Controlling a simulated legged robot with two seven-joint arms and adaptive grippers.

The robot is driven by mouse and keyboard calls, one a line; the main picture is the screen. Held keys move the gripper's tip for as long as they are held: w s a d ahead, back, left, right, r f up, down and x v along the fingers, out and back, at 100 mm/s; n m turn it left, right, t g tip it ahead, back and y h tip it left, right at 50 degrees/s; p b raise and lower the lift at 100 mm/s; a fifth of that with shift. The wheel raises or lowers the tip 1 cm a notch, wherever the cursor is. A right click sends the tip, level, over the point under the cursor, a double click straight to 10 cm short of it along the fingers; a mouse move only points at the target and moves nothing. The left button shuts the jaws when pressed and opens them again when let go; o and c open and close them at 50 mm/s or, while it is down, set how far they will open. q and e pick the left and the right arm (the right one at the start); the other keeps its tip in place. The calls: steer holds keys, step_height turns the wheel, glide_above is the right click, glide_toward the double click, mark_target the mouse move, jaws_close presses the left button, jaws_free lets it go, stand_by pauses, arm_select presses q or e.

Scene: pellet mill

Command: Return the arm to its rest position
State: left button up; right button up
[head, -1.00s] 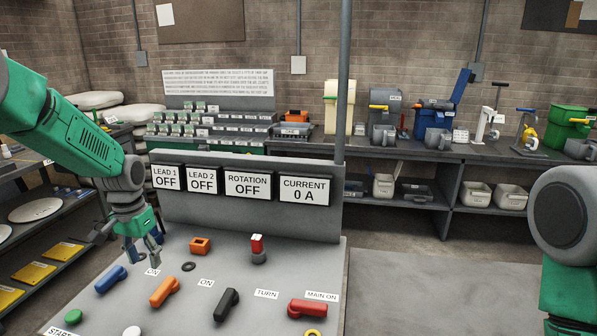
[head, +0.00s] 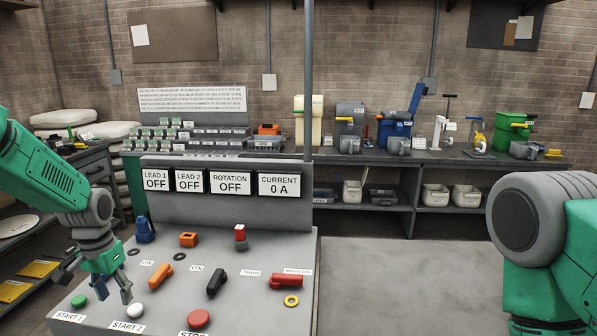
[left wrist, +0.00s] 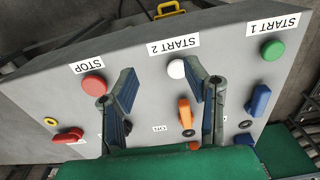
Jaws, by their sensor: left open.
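My left arm (head: 45,180) comes in from the left in the head view. Its gripper (head: 97,280) is open and empty, over the near left part of the grey console (head: 245,300), by the green button (head: 79,301) and white button (head: 136,310). In the left wrist view, the open fingers (left wrist: 160,70) spread above the panel. The orange lever (left wrist: 184,111) shows between them, and nothing is held. My right arm (head: 580,240) shows at the right edge; its gripper is out of view.
Console displays read LEAD 1 OFF, LEAD 2 OFF, ROTATION OFF and CURRENT 0 A (head: 279,184). A black lever (head: 216,283), red lever (head: 286,280) and red stop button (head: 198,318) stand on the console. A shelf with yellow items (head: 12,291) is at left. Floor right of the console is clear.

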arm_select(q)
steer(key=s+d+f+b, duration=0.35)
steer(key=s+f, duration=0.35)
steer(key=f, duration=0.5)
steer(key=s+d+f+b, duration=0.3)
steer(key=s+d+f, duration=0.2)
steer(key=s+f, duration=0.5)
steer(key=s+d+f+b, duration=0.2)
steer(key=s+f, duration=0.3)
steer(key=s, duration=0.4)
steer(key=s+d+f+b, duration=0.2)
steer(key=s+f, duration=0.3)
steer(key=s, duration=0.4)
steer(key=shift+b, duration=0.8)
arm_select(e)
step_height(320, 180, down, 13)
steer(key=shift+w+r, duration=0.15)
steer(key=shift+w, duration=0.2)
arm_select(q)
steer(key=shift+w, duration=0.2)
